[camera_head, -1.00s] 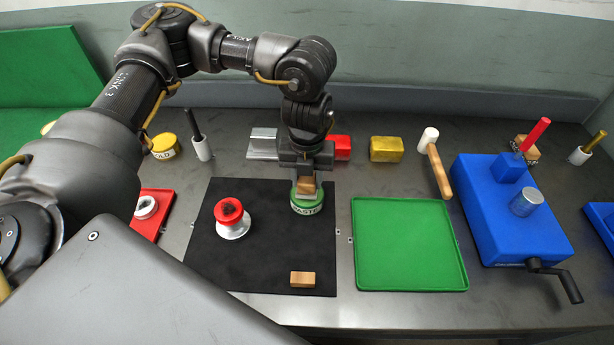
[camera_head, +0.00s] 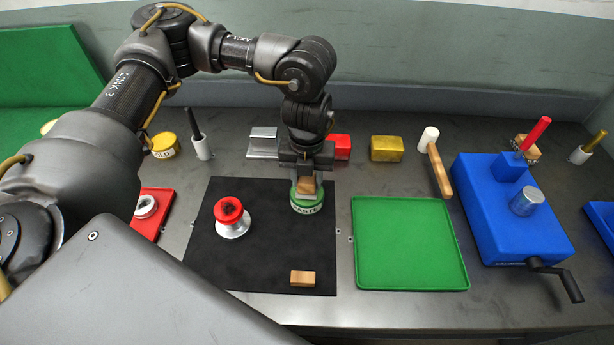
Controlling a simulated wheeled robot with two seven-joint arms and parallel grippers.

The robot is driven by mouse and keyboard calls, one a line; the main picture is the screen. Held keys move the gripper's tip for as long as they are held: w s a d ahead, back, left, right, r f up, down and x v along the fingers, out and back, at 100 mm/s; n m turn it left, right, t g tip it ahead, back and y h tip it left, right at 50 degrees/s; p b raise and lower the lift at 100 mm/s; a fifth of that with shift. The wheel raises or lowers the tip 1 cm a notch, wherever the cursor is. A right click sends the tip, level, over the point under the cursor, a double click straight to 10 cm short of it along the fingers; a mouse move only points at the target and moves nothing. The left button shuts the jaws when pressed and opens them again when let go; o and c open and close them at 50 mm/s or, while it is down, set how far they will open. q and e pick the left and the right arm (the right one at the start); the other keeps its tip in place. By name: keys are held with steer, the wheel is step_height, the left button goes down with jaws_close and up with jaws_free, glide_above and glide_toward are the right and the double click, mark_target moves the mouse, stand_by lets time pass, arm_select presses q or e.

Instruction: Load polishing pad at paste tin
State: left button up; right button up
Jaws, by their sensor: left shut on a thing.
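The paste tin (camera_head: 307,206) is a round tin with a green top and a white label reading "PASTE". It stands on the black mat (camera_head: 262,275), near the mat's upper right. My left gripper (camera_head: 306,184) is shut on a small tan wooden-looking block (camera_head: 305,186), which appears to be the polishing pad. The gripper points down with the block at the tin's top; its underside is hidden, so I cannot tell whether it touches the paste. My right gripper is not in view.
A red-topped silver spool-like piece (camera_head: 231,217) and a wooden block (camera_head: 303,278) are on the mat. An empty green tray (camera_head: 409,245), a mallet (camera_head: 435,160) and a blue crank device (camera_head: 513,215) lie to the right. Red and gold blocks (camera_head: 386,148) stand behind.

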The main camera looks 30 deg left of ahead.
arm_select(q)
steer(key=shift+f, duration=0.4)
steer(key=shift+s+f, duration=0.1)
stand_by(1.3)
step_height(320, 180, up, 7)
steer(key=p, duration=0.6)
stand_by(0.5)
stand_by(0.4)
